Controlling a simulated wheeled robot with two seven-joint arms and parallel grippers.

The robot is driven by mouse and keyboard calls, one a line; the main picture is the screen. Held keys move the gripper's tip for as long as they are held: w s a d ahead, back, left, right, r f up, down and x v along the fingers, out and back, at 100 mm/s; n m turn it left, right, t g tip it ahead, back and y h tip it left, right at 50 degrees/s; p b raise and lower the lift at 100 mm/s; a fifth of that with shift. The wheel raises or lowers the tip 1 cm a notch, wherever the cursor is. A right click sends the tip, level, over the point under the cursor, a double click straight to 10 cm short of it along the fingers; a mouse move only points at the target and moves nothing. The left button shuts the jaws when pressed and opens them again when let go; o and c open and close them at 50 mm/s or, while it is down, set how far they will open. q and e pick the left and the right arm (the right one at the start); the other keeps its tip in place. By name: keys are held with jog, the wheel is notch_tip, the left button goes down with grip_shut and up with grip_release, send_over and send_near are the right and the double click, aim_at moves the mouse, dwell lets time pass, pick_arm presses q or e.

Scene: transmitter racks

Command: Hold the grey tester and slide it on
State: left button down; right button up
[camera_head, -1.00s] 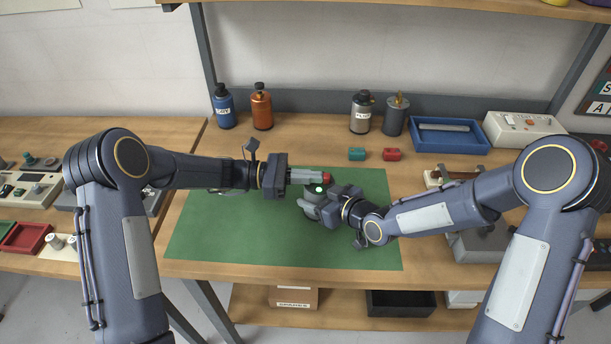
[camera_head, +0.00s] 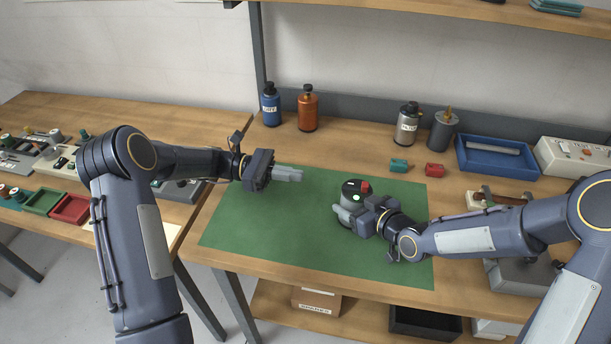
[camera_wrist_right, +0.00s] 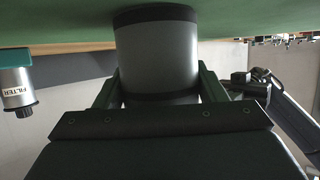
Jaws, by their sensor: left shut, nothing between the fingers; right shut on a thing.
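The grey tester (camera_head: 347,211) is a short upright cylinder with a dark top that carries a red switch (camera_head: 366,187) and a small green spot. It stands on or just over the green mat (camera_head: 270,225); I cannot tell if it touches. My right gripper (camera_head: 356,212) is shut around its body. In the right wrist view the tester (camera_wrist_right: 156,55) shows grey with dark end bands between the two fingers. My left gripper (camera_head: 298,175) is shut and empty, over the mat's far left part, clear of the tester.
Blue (camera_head: 271,105) and orange (camera_head: 308,109) bottles stand at the back, with a grey canister (camera_head: 407,125) and a dark one (camera_head: 443,131) further right. Teal (camera_head: 399,166) and red (camera_head: 434,170) blocks lie before them. A blue tray (camera_head: 468,168) is at the right. The mat's left half is clear.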

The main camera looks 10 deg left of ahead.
dwell(0.3)
jog(key=o, duration=1.3)
